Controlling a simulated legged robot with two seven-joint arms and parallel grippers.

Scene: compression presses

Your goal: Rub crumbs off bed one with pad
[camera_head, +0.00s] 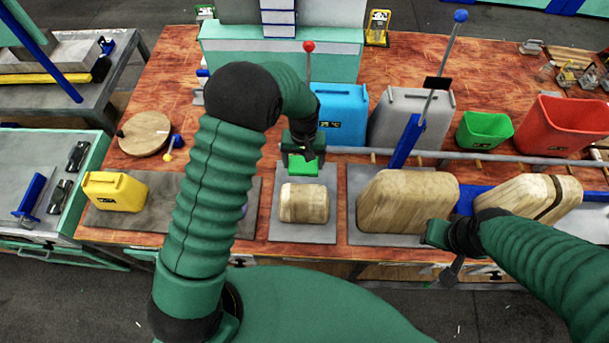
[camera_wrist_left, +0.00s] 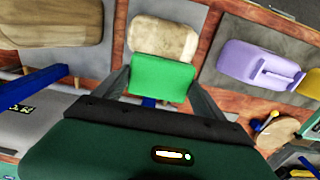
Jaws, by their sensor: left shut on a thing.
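My left gripper (camera_head: 303,153) is shut on a green pad (camera_head: 306,166), which also shows between the fingers in the left wrist view (camera_wrist_left: 160,78). The pad is just behind a small pale wooden block (camera_head: 304,203) on a grey plate (camera_head: 303,234); I cannot tell whether they touch. Grey plates to the left (camera_head: 235,222) and right (camera_head: 385,239) hold other things. I cannot tell which plate is bed one, and no crumbs can be made out. My right gripper (camera_head: 437,236) is by the front of a large wooden block (camera_head: 408,200); its finger gap is unclear.
A yellow jug (camera_head: 115,191) and a purple one (camera_wrist_left: 262,66) stand on the left plate. Blue (camera_head: 342,113) and grey (camera_head: 409,118) containers stand behind the plates, with green (camera_head: 485,130) and red (camera_head: 563,126) bins to their right. A lever (camera_head: 436,85) rises there.

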